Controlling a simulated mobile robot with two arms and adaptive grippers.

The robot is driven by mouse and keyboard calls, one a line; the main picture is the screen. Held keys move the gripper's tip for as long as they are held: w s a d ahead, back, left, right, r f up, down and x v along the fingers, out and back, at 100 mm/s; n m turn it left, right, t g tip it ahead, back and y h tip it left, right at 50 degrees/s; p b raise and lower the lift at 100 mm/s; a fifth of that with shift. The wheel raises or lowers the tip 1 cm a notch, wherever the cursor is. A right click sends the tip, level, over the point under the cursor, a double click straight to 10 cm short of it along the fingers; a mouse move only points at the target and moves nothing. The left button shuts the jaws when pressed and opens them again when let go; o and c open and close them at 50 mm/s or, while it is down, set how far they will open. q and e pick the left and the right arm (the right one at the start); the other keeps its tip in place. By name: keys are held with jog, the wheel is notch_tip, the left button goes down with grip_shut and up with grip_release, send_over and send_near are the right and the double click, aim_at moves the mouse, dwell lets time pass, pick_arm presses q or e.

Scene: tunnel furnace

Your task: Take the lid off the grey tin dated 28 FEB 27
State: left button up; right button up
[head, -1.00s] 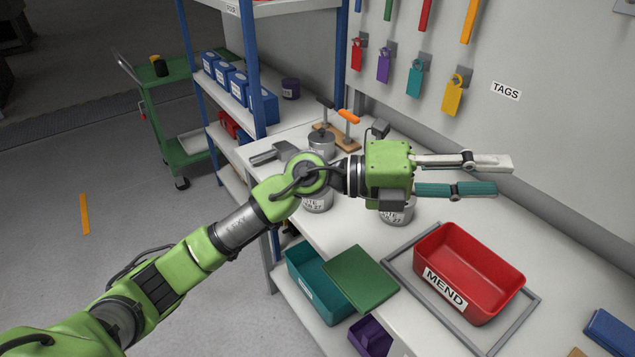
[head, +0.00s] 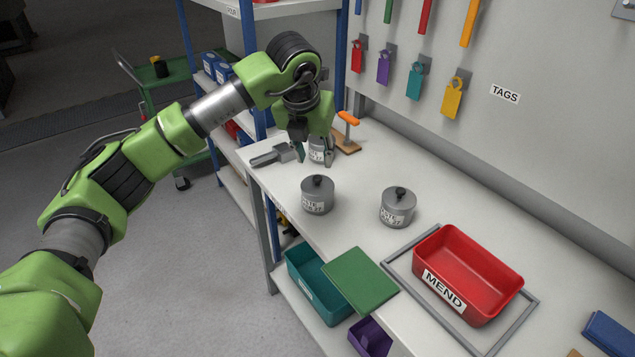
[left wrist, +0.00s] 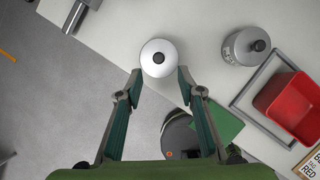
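My left gripper (head: 313,160) points down, open and empty, above the front-edge tin. In the left wrist view that tin's bright lid (left wrist: 159,57) lies just beyond the spread fingertips (left wrist: 158,78), roughly centred between them. The right tin (left wrist: 245,46) shows there too. My right gripper is not in view.
A red MEND bin (head: 465,275) stands in a grey frame (head: 527,313) at the right. A grey scoop (head: 268,157) lies behind the front tin. A wooden stand with an orange handle (head: 349,117) is at the back. Bench between right tin and wall is clear.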

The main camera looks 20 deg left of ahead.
aim_at(317, 178)
pick_arm(q)
jog(key=x, duration=0.3)
jog(key=shift+w+f, duration=0.15)
jog(key=shift+f, duration=0.1)
jog(key=shift+w+f+p, duration=0.1)
jog(key=shift+f+p, duration=0.4)
jog(key=shift+p, duration=0.1)
jog(key=p+x, duration=0.1)
jog(key=x, duration=0.2)
jog(key=shift+a+f, duration=0.15)
jog(key=shift+f, duration=0.2)
jog(key=shift+w+f, duration=0.2)
jog(key=shift+f, duration=0.15)
grip_shut()
